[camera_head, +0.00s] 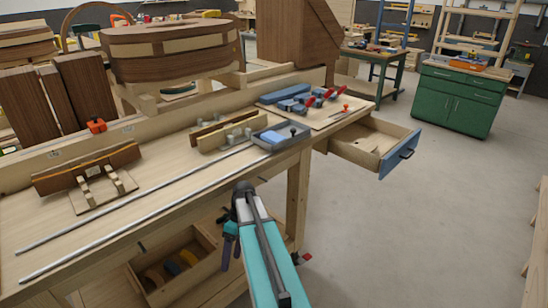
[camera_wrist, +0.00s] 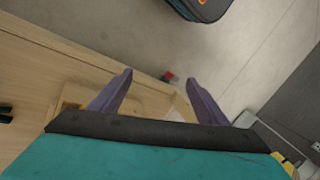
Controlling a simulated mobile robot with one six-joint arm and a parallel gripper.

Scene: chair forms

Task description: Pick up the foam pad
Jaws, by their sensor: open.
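A light blue block, which looks like the foam pad (camera_head: 271,137), lies in a shallow grey tray (camera_head: 292,143) near the front edge of the workbench (camera_head: 160,185). A darker blue piece seems to lie beside it in the tray. My gripper (camera_head: 228,250) hangs in front of the bench edge, lower than the tray and apart from it. In the wrist view its two purple fingers (camera_wrist: 159,78) are spread with nothing between them. The pad does not show in the wrist view.
An open drawer (camera_head: 400,158) juts out right of the tray. Blue and red clamps (camera_head: 300,97) lie behind it. Two long metal rods (camera_head: 130,208) lie along the bench front. A wooden bin (camera_head: 180,270) stands below. The floor at right is clear.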

